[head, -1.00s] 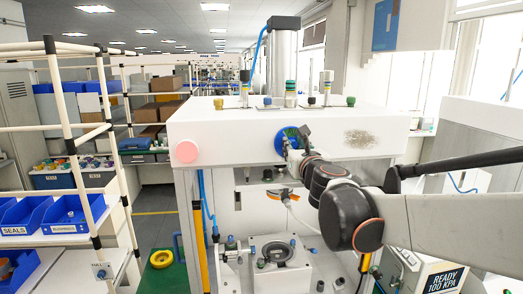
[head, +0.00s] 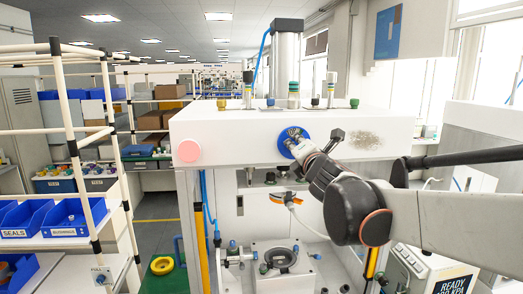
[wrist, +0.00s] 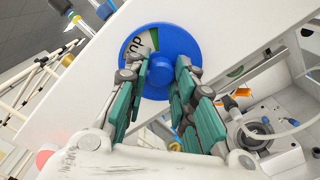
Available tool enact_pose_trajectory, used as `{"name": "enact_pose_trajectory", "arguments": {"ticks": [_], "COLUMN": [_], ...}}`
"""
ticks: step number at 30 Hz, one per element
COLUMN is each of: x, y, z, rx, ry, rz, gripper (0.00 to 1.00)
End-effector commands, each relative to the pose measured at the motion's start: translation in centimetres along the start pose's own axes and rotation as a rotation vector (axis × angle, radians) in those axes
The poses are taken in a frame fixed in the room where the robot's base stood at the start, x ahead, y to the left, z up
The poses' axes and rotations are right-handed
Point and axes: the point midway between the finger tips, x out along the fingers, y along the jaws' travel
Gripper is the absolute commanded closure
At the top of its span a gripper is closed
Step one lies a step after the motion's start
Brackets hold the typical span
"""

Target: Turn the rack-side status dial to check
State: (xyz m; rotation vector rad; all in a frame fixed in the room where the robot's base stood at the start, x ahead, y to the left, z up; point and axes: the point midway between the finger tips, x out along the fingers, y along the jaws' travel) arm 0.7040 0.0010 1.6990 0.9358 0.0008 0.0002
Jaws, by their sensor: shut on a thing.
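The round blue status dial (head: 293,138) is on the white front of the press head. In the wrist view the blue dial (wrist: 185,42) has a central knob and a pale window with dark, tilted letters and a little green. I cannot read the word surely. My gripper (head: 298,148) is at the dial, coming from the right and below. In the wrist view its green-padded fingers (wrist: 159,78) are on either side of the blue knob and shut on it. The fingers hide the dial's lower part.
A pink round disc (head: 189,151) is left on the same press front. The rack (head: 75,130) with blue bins (head: 66,216) stands at the left. Below the press head is a fixture (head: 282,258) with a round seat. A box reading READY (head: 452,281) is at lower right.

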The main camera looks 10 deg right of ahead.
Motion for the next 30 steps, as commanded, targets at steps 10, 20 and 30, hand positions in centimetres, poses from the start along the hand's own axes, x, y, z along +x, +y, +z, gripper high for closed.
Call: {"name": "enact_pose_trajectory", "arguments": {"ticks": [10, 20, 30], "x": [0.01, 0.00, -0.01], "y": [-0.05, -0.04, -0.02], "z": [-0.03, -0.02, 0.01], "rx": [0.327, 0.642, 0.964], "ry": [0.000, 0.000, 0.000], "rz": [0.000, 0.000, 0.000], "gripper": [1.00, 1.00, 1.00]}}
